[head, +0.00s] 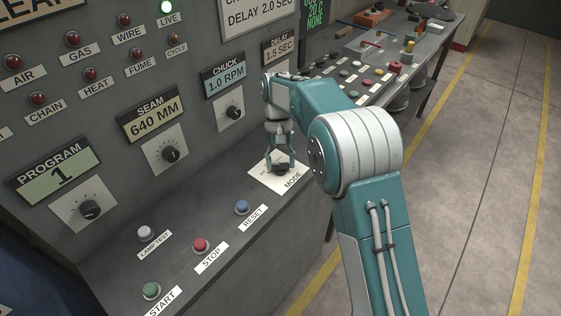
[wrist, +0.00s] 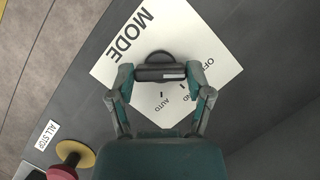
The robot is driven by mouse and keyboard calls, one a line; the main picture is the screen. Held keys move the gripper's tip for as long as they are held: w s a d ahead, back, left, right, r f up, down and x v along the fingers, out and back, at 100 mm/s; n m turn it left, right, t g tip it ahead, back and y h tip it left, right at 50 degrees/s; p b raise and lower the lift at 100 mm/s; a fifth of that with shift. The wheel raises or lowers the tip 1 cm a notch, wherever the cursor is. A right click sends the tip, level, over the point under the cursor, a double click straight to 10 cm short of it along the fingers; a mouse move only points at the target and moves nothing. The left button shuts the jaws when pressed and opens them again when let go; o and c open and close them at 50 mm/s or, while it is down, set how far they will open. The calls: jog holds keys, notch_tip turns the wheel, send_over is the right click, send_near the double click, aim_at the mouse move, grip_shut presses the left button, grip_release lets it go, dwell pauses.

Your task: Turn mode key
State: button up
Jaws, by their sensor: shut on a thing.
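The mode key is a black switch handle (wrist: 158,73) on a white plate (wrist: 112,65) marked MODE, OFF, AUTO and a partly hidden label ending in ND. My gripper (wrist: 161,74) has one finger at each end of the black handle and is shut on it. In the head view my gripper (head: 281,163) reaches down onto the handle (head: 281,169) on the sloping desk. The plate (head: 291,186) shows MODE along its right side. The handle's pointer direction is hard to make out.
Lamp test (head: 145,233), stop (head: 200,245), reset (head: 242,207) and start (head: 152,291) buttons lie left of the plate. Program, seam and chuck knobs (head: 234,112) are on the upright panel. In the wrist view a red mushroom button (wrist: 63,172) with a yellow collar sits at lower left.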

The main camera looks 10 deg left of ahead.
jog(key=o, duration=1.1)
jog(key=shift+w+a+f, duration=0.1)
jog(key=shift+o, duration=0.2)
jog(key=v, duration=1.2)
